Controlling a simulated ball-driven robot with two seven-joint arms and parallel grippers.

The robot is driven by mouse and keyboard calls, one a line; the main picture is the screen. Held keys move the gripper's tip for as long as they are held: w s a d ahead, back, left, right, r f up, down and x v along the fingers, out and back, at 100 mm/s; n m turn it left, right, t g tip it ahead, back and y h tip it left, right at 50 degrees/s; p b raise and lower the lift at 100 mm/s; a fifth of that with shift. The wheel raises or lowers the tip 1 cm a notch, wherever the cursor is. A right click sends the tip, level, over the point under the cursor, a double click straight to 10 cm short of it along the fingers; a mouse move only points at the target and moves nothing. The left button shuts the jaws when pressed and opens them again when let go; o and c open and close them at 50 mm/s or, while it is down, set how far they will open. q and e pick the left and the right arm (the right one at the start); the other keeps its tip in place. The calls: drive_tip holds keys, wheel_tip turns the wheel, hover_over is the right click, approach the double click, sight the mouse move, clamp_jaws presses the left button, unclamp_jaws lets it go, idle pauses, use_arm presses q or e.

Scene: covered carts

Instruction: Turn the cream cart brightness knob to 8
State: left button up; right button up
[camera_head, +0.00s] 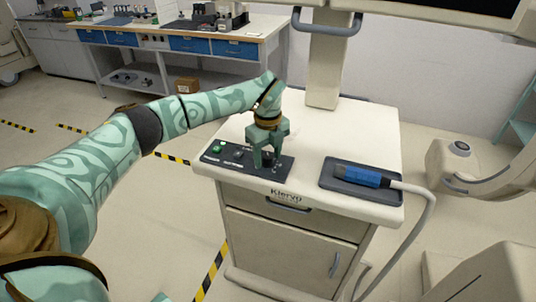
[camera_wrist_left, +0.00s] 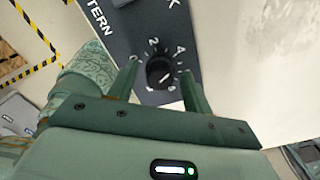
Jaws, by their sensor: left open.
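The cream cart (camera_head: 240,193) stands in the middle of the head view. A dark control panel (camera_head: 215,160) lies on its top at the front left. In the left wrist view the black brightness knob (camera_wrist_left: 160,73) sits on the panel inside a ring of white marks, with 0, 2 and 4 readable. The lower part of the dial is partly hidden, and I cannot tell which number the knob points to. My left gripper (camera_head: 268,163) points down over the panel's right end. Its open fingers (camera_wrist_left: 160,80) stand on either side of the knob, with gaps visible. My right gripper is not in view.
A blue handpiece (camera_head: 358,174) lies in a dark tray on the cart's right, its grey cable (camera_head: 428,215) hanging over the side. The cart's column (camera_head: 325,70) rises behind. A workbench (camera_head: 200,40) stands at the back left. Open floor lies left of the cart.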

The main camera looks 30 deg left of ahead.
use_arm(q)
drive_tip(key=c, duration=1)
